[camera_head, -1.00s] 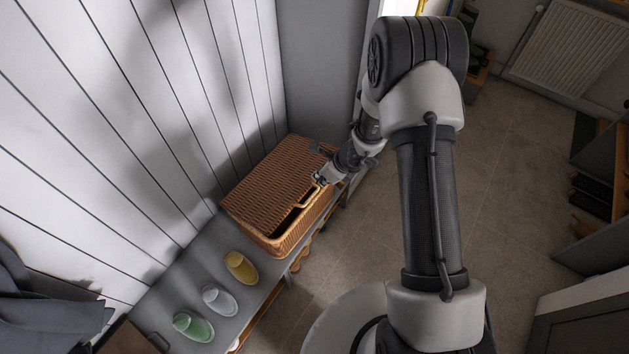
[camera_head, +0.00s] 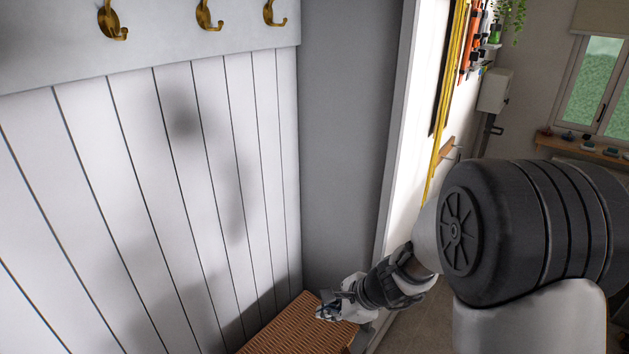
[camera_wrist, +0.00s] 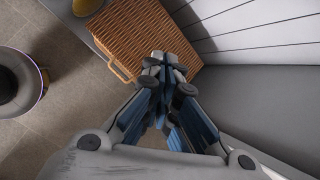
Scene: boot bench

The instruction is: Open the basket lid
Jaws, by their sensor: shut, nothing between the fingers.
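The brown wicker basket lid (camera_head: 293,328) shows only in part at the bottom edge of the head view. In the wrist view the lid (camera_wrist: 140,38) lies flat on the basket, with a loop handle (camera_wrist: 119,71) at its front edge. The basket's body is mostly hidden under it. My gripper (camera_head: 328,307) is over the lid's far right end. In the wrist view its fingertips (camera_wrist: 171,64) are together and empty, in front of the lid's end and to the right of the loop handle. I cannot tell whether they touch the wicker.
A white panelled wall (camera_head: 150,220) with brass hooks (camera_head: 208,15) rises behind the basket. A grey end wall (camera_head: 345,150) stands close beyond my gripper. In the wrist view, open tiled floor (camera_wrist: 70,110) lies in front of the basket.

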